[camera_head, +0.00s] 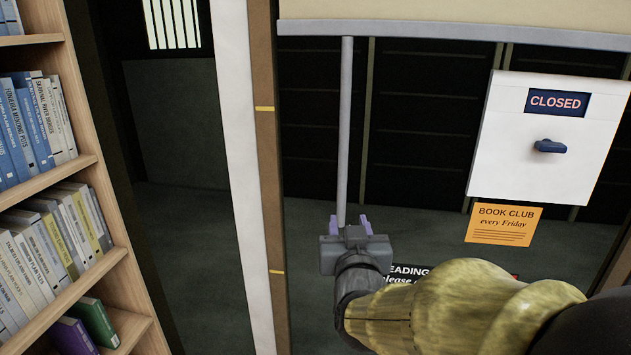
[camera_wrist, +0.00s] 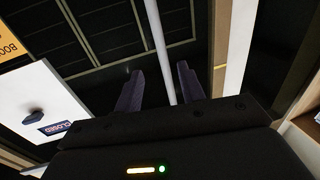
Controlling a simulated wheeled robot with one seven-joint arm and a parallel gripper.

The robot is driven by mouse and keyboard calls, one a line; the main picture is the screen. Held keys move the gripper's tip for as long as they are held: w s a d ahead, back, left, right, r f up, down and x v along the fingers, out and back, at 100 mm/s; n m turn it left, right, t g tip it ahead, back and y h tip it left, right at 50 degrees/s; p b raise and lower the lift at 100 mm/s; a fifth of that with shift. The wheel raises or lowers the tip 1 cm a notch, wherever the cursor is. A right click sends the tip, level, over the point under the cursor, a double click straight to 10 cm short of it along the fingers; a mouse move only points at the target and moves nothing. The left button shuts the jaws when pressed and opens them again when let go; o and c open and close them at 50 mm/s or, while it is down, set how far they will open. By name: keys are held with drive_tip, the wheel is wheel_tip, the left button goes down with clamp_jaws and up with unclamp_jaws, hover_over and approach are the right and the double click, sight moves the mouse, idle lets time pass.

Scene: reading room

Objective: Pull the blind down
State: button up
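The cream blind (camera_head: 450,12) hangs at the top of the window, with a grey bottom rail (camera_head: 440,33) along its lower edge. A thin grey pull rod (camera_head: 346,130) hangs straight down from the rail's left part. My gripper (camera_head: 350,222) is at the rod's lower end. In the wrist view the rod (camera_wrist: 159,35) runs between the two dark fingers of my gripper (camera_wrist: 160,82). The fingers stand apart, with gaps beside the rod, so the gripper is open around it. The rod's very end is hard to make out.
A white box (camera_head: 510,150) with a CLOSED sign and dark blue knob is on the window's right, above an orange book club notice (camera_head: 503,224). A brown post (camera_head: 266,150) with yellow marks stands left of the rod. A bookshelf (camera_head: 85,178) fills the far left.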

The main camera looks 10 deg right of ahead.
drive_tip(key=p, duration=0.8)
approach(343, 188)
drive_tip(key=w+p, duration=0.5)
drive_tip(key=w, duration=0.1)
drive_tip(key=w+d+p, duration=0.1)
drive_tip(key=w+p, duration=0.2)
drive_tip(key=shift+w+p, duration=0.35)
drive_tip(key=shift+w+d+f, duration=0.15)
drive_tip(key=shift+w, duration=0.6)
drive_tip(key=shift+s, duration=0.1)
clamp_jaws()
